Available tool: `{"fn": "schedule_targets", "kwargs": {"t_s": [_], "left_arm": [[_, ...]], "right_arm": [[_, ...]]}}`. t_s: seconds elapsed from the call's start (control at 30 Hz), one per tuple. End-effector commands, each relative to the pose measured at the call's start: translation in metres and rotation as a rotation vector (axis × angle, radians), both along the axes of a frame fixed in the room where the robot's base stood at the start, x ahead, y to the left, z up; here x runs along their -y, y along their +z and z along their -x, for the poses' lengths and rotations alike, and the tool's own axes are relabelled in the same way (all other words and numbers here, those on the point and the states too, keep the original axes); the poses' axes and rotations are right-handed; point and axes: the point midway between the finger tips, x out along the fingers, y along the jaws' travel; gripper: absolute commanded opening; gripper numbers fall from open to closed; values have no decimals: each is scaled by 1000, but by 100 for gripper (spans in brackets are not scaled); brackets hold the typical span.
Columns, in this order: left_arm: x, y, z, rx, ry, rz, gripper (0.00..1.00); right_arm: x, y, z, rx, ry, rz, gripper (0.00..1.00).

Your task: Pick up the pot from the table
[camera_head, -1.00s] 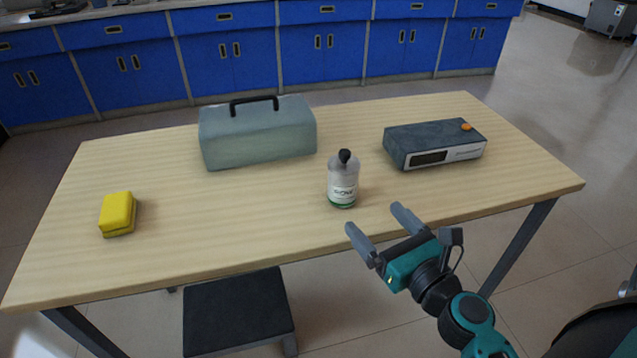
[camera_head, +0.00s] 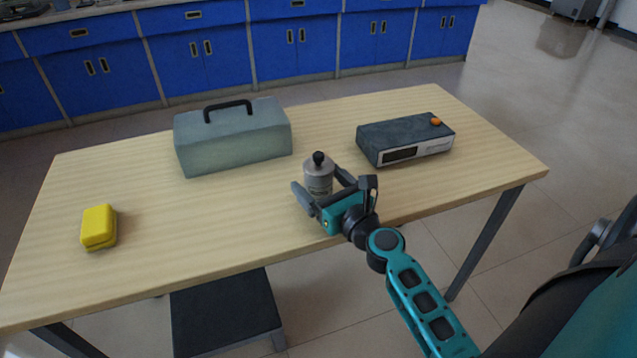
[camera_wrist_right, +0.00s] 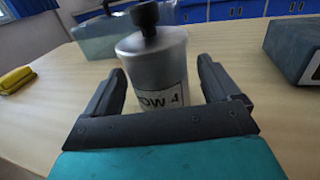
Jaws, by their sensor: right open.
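The task's pot appears to be the grey cylindrical container (camera_head: 318,171) with a black knob on top and a white label; no other pot shows. It stands upright near the middle of the table (camera_head: 235,218). My right gripper (camera_head: 318,190) is open, with one finger on each side of the container. In the right wrist view the container (camera_wrist_right: 155,65) stands between the two open fingers (camera_wrist_right: 160,88), with gaps at both sides. Its lower part is hidden behind the gripper in the head view. My left gripper is not in view.
A grey-green toolbox (camera_head: 232,143) with a black handle stands behind and left. A dark grey device (camera_head: 405,138) with an orange knob is at the right. A yellow block (camera_head: 98,227) lies far left. The table's front left and middle are clear.

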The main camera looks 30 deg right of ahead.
Motion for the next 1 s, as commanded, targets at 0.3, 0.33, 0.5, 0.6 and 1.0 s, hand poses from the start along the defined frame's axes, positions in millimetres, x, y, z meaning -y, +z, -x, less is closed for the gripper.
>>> {"fn": "schedule_targets", "kwargs": {"t_s": [0.3,0.33,0.5,0.6,1.0], "left_arm": [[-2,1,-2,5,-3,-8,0],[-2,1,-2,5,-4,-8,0],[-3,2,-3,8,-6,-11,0],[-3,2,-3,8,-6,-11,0],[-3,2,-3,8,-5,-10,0]], "right_arm": [[0,0,-6,-1,0,1,89],[0,0,-6,0,0,1,87],[0,0,-6,0,0,1,71],[0,0,-6,0,0,0,62],[0,0,-6,0,0,0,23]]}}
